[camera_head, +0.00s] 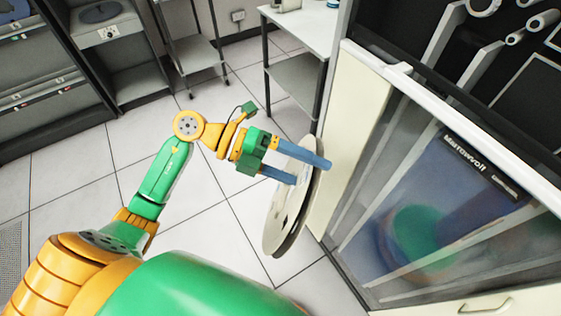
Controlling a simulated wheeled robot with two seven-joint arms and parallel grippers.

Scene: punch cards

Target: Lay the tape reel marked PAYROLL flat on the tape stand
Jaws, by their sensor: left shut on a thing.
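The reel is held above the floor, beside the cream cabinet edge. I cannot read any marking on it, so PAYROLL cannot be confirmed. I cannot tell for sure which thing is the tape stand. A grey unit (108,33) at the upper left has a round piece on its top. My right gripper is not in view.
A tall cabinet with a glass door (400,190) stands close on the right, with black racking above. A white-topped table (305,27) and a small shelf rack (194,52) stand at the back. Dark cabinets (45,85) line the left. The tiled floor (90,190) between is clear.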

